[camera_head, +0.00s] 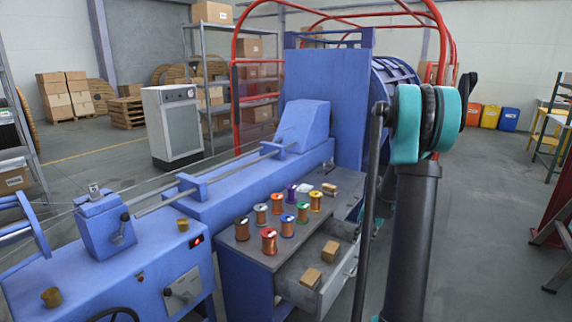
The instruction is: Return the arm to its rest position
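My arm stands at the right of the head view, with a dark grey link and a teal-capped joint at its top. A thin dark rod runs beside it on the left. I cannot make out my gripper or its fingers in this view. The blue strander machine (240,190) fills the left and middle, with its tall blue housing (325,100) partly behind my arm. My arm appears apart from the bench, but the depth between them is hard to judge.
Several wire spools (269,240) stand on a grey bench top (242,248). Its drawer (300,292) is open with small boxes (311,278) inside. Red tube guards (237,90) rise behind. A dark-red frame (553,235) stands far right; the floor (485,220) between is clear.

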